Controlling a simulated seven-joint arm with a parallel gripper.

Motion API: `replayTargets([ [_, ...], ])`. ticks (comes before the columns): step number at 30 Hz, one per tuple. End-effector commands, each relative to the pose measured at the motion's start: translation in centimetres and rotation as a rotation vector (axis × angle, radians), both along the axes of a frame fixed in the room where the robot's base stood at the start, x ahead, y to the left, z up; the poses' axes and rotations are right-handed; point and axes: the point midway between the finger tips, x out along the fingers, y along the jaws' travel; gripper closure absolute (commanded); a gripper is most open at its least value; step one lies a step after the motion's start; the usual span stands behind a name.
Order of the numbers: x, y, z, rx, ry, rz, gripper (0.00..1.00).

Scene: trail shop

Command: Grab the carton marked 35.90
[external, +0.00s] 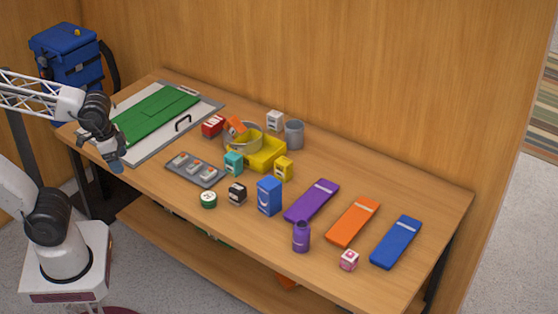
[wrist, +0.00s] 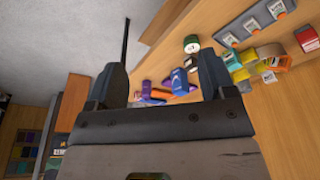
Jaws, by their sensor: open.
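Several small cartons with price-like labels stand on the table: a red one (external: 212,126), a white one (external: 274,121), a teal one (external: 234,163), a yellow one (external: 284,168), a black one (external: 237,193) and a pink one (external: 348,260). A larger blue carton (external: 269,196) stands near the middle. The labels are too small to read, so I cannot tell which carton bears 35.90. My gripper (external: 116,166) is open and empty at the table's left front edge, apart from all cartons. Its spread fingers show in the wrist view (wrist: 163,78).
A grey tray (external: 181,176) holds small items. A yellow bin (external: 266,153), round container (external: 243,138) and grey cup (external: 294,133) stand behind. A purple bottle (external: 301,237) and green-topped jar (external: 208,200) are in front. Purple, orange and blue slabs lie right. A green-topped board (external: 150,118) lies left.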

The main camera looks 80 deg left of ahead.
Motion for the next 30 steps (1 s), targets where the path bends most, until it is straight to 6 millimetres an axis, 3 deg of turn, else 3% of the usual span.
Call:
replayTargets([
  [5, 0.4, 0.0, 0.0, -0.013, 0.006, 0.014, 0.23],
  [11, 2.1, -0.2, -0.1, -0.076, 0.040, 0.093, 0.23],
  [17, 5.7, -0.4, -0.2, -0.197, 0.097, 0.241, 0.23],
  [30, 15.6, 0.5, -1.5, -0.506, 0.248, 0.633, 0.23],
])
